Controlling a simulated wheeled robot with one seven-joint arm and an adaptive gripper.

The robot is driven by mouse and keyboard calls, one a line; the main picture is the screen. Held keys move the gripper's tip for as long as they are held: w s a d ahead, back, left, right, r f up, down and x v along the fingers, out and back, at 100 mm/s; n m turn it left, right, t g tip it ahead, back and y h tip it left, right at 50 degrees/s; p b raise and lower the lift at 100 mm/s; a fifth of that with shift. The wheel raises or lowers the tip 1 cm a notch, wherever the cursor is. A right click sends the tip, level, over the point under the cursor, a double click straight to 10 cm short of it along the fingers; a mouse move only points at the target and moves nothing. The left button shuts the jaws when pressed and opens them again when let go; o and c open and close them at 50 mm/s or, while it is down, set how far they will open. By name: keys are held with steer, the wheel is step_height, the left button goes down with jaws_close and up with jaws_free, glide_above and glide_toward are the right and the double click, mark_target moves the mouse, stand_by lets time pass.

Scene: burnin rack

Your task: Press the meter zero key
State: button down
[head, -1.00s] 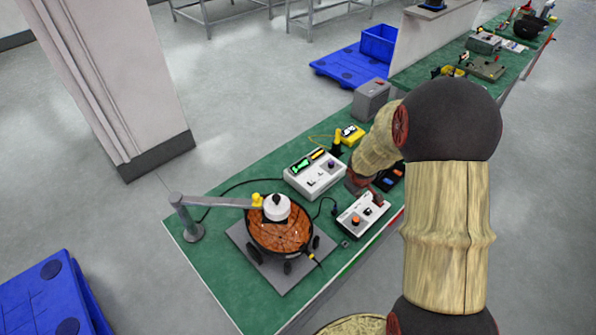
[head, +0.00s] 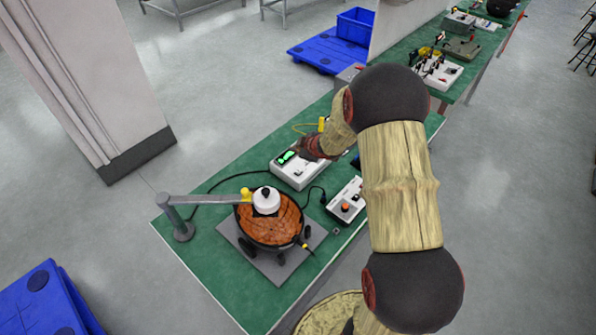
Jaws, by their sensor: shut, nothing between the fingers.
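The meter (head: 291,172) is a white box with a lit green display (head: 286,157), on the green bench. Its right part, where keys showed before, is partly hidden behind my arm. My gripper (head: 307,149) is at the top right of the meter, close over it. Its fingers look small and dark, closed with nothing held. I cannot tell whether the tip touches a key. The zero key cannot be made out.
A white control box (head: 346,201) with an orange knob stands in front of the meter. A round black-rimmed fixture (head: 270,236) with a brown face sits on a grey plate, under a grey swing arm (head: 210,199). Cables cross the bench (head: 190,270).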

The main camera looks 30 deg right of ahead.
mark_target(297, 172)
steer(key=shift+f, duration=0.1)
step_height(297, 172, down, 9)
steer(key=b, duration=0.8)
stand_by(1.3)
steer(key=shift+f+b, duration=0.2)
steer(key=shift+b, duration=0.2)
steer(key=shift+f+b, duration=0.35)
steer(key=shift+f, duration=0.15)
stand_by(0.6)
stand_by(0.3)
steer(key=shift+r+p, duration=0.9)
steer(key=shift+p, duration=0.05)
